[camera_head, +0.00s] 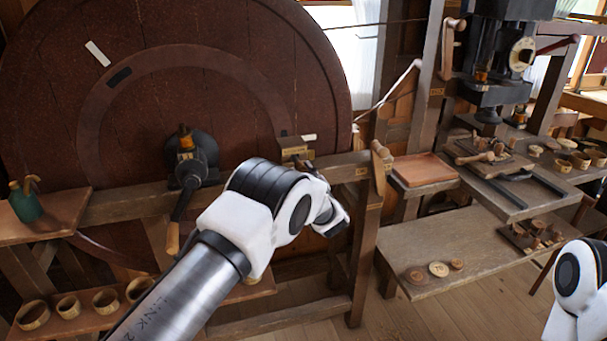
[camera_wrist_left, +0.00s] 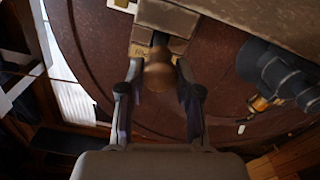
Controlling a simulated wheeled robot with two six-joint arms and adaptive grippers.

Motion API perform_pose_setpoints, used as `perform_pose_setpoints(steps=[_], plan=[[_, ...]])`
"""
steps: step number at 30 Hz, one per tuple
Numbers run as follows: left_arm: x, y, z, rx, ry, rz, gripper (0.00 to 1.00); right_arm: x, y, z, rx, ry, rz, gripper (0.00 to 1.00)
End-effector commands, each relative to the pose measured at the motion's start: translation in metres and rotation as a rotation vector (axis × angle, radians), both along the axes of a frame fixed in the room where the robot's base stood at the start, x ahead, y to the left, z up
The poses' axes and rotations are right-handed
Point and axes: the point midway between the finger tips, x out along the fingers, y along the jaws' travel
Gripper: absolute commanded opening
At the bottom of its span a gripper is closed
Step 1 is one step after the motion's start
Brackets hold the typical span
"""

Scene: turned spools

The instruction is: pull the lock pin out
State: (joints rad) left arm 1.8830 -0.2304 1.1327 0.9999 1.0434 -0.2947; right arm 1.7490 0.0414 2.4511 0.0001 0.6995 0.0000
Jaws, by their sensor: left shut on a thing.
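The lock pin (camera_wrist_left: 158,74) shows in the left wrist view as a rounded wooden knob on a short dark shank. The shank runs to a block with a small brass plate (camera_wrist_left: 139,51), and how deep it sits there is hidden. My left gripper (camera_wrist_left: 158,88) is shut on the knob, one finger on each side. In the head view the block (camera_head: 294,148) sits on the wooden rail before the big wheel (camera_head: 225,80). My left wrist hides most of the gripper and pin there. My right gripper is out of view.
A dark crank with a wooden handle (camera_head: 173,238) stands left of my left arm. Benches with wooden rings and tools are at right.

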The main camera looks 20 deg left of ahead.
Motion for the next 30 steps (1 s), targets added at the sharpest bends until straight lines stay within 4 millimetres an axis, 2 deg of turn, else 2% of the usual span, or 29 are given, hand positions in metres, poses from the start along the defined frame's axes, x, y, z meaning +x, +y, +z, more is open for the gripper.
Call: perform_pose_setpoints(steps=[5, 6, 7, 8, 19, 30], plan=[[0.0, -0.003, 0.001, 0.004, 0.0, -0.005, 0.0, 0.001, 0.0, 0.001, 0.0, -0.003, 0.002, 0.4], [0.0, -0.003, 0.001, 0.003, 0.001, -0.004, 0.43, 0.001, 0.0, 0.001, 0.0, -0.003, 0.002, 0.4], [0.0, -0.003, 0.001, 0.003, 0.001, -0.004, 0.54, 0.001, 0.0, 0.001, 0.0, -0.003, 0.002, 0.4], [0.0, -0.003, 0.001, 0.003, 0.001, -0.004, 0.59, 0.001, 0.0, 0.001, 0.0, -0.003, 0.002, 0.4], [-0.005, -0.007, 0.002, 0.004, -0.001, -0.005, 0.59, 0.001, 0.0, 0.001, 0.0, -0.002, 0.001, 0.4], [-0.058, -0.045, 0.002, 0.006, 0.0, -0.006, 0.59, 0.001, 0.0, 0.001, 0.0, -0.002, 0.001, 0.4]])
